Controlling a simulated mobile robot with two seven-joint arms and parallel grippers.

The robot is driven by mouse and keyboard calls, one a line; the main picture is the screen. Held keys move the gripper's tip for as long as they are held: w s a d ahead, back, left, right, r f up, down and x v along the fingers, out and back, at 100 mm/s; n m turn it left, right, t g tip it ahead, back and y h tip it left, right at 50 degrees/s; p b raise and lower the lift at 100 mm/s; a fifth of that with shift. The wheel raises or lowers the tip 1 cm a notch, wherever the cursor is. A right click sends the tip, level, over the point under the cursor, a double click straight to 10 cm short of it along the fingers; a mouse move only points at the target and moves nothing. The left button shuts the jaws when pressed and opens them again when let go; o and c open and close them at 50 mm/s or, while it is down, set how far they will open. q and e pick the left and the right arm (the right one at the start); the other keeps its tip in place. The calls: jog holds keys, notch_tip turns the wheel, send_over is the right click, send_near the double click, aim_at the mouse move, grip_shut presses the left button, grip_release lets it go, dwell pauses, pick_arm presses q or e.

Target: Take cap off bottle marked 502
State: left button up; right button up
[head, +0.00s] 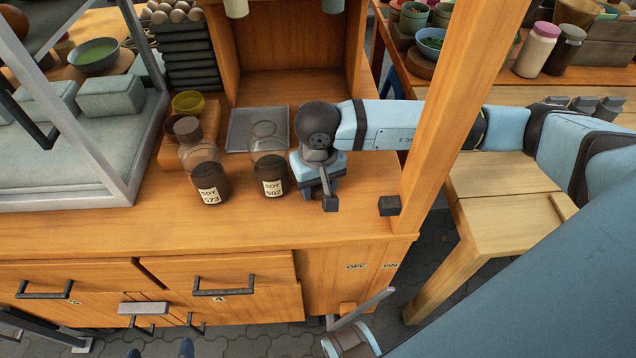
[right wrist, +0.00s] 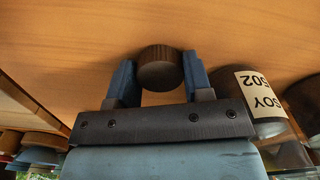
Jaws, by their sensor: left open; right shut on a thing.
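The bottle marked SOY 502 (head: 268,172) stands upright on the wooden counter in the head view. Its clear neck shows no dark cap on top. My right gripper (head: 318,190) is just to its right, low over the counter. In the right wrist view it is shut on a round brown cap (right wrist: 160,72), between its two blue fingers. The 502 bottle (right wrist: 264,112) is beside it there, apart from the fingers. I cannot tell whether the cap touches the counter. My left gripper (head: 160,350) shows only its two dark blue fingertips at the bottom edge, spread apart and empty.
A capped bottle marked SOY 573 (head: 204,178) stands left of the 502 bottle. A grey tray (head: 240,140) lies behind them. A wooden post (head: 462,95) rises at the right, and a metal-framed case (head: 85,140) is at the left. The counter front is clear.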

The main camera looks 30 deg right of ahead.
jog(key=o, duration=1)
jog(key=shift+f, duration=0.1)
notch_tip(320, 180, up, 12)
jog(key=shift+r+p, duration=0.2)
jog(key=shift+p, duration=0.4)
